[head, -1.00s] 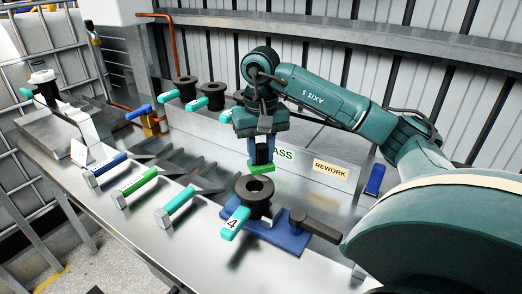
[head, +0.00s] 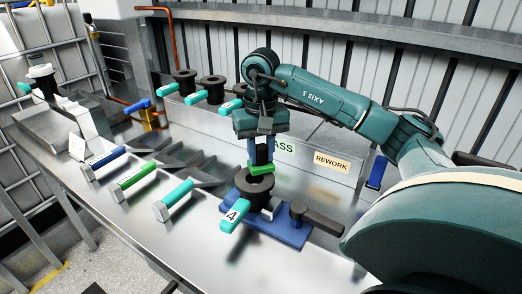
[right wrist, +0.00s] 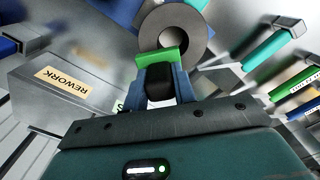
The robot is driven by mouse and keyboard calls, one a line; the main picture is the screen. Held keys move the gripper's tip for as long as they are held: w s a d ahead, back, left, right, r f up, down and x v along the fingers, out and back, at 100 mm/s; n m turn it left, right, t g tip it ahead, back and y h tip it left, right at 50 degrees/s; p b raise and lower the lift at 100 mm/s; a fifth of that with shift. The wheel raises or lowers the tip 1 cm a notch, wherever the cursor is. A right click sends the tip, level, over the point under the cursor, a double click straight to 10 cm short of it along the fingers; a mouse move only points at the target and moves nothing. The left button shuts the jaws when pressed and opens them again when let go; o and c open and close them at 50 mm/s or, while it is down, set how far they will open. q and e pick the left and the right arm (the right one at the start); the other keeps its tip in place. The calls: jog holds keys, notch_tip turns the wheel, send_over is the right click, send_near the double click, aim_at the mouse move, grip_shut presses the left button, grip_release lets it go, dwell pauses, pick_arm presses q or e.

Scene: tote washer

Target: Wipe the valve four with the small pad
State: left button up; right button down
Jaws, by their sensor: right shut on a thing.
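Valve four is a black round body with a centre hole (head: 257,191) and a teal handle marked 4 (head: 234,218). It stands on a blue plate (head: 285,232); the valve also shows in the right wrist view (right wrist: 193,32). My right gripper (head: 262,155) points down and is shut on the small pad, which has a green face (head: 261,169) and a black grip. The pad is just above or at the rim of the valve; whether it touches I cannot tell. It also shows in the right wrist view (right wrist: 160,58). My left gripper is out of view.
A dark handled tool (head: 317,219) lies at the right of the blue plate. A grey box with a REWORK label (head: 331,162) stands behind, with several valves on it (head: 212,89). Blue, green and teal handled tools (head: 136,175) lie at the left. The front bench is clear.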

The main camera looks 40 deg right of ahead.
jog(key=shift+f, duration=0.35)
jog(key=shift+r, duration=0.15)
jog(key=shift+w, duration=0.15)
jog(key=shift+w+a, duration=0.3)
jog(key=shift+w, duration=0.25)
jog(key=shift+s+d, duration=0.25)
jog(key=shift+s, duration=0.2)
jog(key=shift+s+d, duration=0.2)
jog(key=shift+s, duration=0.25)
jog(key=shift+s+d+b, duration=0.15)
jog(key=shift+s+b, duration=0.15)
jog(key=shift+s, duration=0.25)
